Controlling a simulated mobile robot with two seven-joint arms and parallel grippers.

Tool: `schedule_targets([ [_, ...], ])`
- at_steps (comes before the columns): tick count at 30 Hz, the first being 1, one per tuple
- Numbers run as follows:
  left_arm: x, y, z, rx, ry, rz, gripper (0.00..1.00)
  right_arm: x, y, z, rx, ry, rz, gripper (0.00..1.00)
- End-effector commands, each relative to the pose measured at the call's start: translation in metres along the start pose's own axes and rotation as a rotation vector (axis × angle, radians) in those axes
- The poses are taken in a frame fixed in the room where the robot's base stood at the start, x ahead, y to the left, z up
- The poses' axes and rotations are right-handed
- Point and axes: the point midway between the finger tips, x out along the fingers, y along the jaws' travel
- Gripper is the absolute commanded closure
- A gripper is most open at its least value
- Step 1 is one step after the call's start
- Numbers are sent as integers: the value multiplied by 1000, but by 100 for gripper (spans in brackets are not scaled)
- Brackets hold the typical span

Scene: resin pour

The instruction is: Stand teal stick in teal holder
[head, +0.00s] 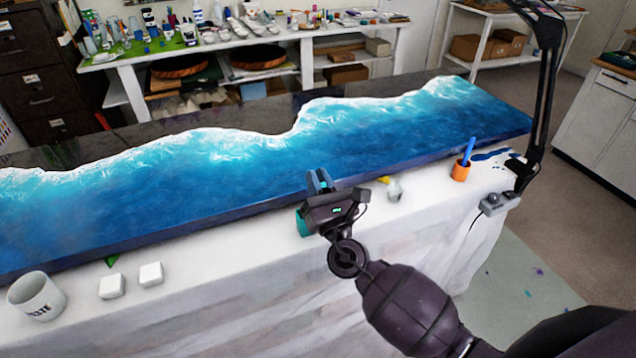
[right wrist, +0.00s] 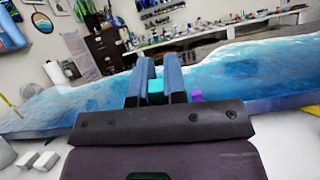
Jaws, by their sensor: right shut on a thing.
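My right gripper (head: 319,181) is over the front edge of the table, its fingers pointing toward the blue resin panel. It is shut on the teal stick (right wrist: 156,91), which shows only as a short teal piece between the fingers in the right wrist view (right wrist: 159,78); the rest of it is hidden. The teal holder (head: 303,223) shows as a teal patch just left of the gripper body, which covers part of it. My left gripper is not in view.
A blue stick (head: 469,150) stands in an orange holder (head: 460,171) at the right. The resin panel (head: 240,165) fills the back of the table. A mug (head: 37,297) and two white blocks (head: 151,274) are at front left. A black lamp arm (head: 546,90) rises at right.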

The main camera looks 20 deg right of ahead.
Motion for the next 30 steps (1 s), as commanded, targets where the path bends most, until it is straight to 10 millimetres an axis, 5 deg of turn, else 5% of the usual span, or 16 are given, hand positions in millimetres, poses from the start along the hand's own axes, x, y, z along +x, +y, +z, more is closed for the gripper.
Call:
schedule_targets([
  [26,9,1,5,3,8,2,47,-5,-2,-11,0,-1,0,100],
  [27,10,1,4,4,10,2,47,-5,-2,-11,-1,-1,0,84],
  [30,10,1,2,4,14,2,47,-5,-2,-11,-1,-1,0,68],
])
